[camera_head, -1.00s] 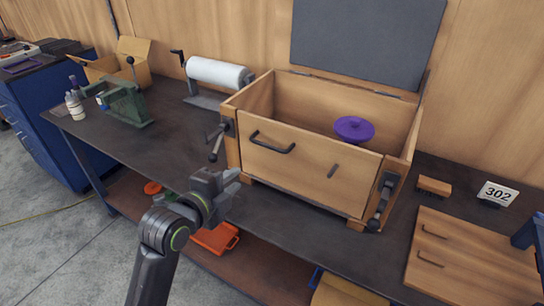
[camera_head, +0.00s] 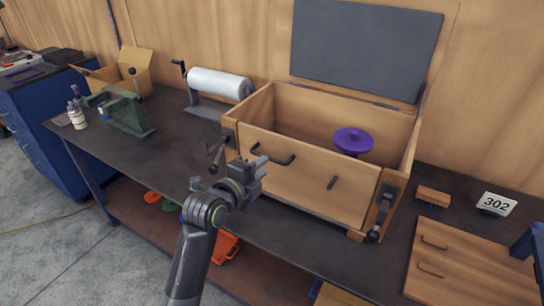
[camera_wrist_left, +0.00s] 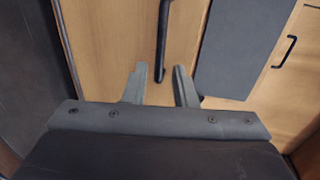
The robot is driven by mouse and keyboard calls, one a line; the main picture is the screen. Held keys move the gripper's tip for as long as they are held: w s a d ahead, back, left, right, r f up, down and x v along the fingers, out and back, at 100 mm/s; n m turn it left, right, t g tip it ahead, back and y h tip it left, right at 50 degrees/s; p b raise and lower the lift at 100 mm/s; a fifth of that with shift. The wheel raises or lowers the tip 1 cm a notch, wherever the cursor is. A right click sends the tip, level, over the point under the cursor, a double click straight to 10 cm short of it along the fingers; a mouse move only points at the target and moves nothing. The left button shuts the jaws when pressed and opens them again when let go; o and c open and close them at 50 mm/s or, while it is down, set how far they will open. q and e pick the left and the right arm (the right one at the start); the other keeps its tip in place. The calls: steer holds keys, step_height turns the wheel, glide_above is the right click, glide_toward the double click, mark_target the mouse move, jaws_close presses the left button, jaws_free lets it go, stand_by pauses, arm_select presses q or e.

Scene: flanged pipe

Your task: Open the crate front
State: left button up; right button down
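The wooden crate (camera_head: 268,100) stands on the bench with its grey lid (camera_head: 365,45) raised behind it. Its front panel (camera_head: 300,180) is upright and closed, with a dark bar handle (camera_head: 283,161) at upper left and a short dark peg (camera_head: 332,183). A dark lever clamp (camera_head: 215,153) is at the left corner, another (camera_head: 381,212) at the right. My left gripper (camera_head: 262,163) is just in front of the handle. In the left wrist view its fingers (camera_wrist_left: 161,82) are apart and empty, with a dark bar (camera_wrist_left: 163,38) ahead, apparently the handle. My right gripper is not in view.
A purple round object (camera_head: 353,139) is inside the crate. A wooden board (camera_head: 470,265) with two handles, a brush (camera_head: 433,196) and a 302 sign (camera_head: 496,204) lie to the right. A paper roll (camera_head: 219,83) and a green vise (camera_head: 125,112) stand left.

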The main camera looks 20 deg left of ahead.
mark_target(271, 160)
arm_select(q)
steer(key=shift+p+x, duration=0.6)
steer(key=shift+x, duration=2.6)
steer(key=shift+c, duration=0.4)
jaws_close()
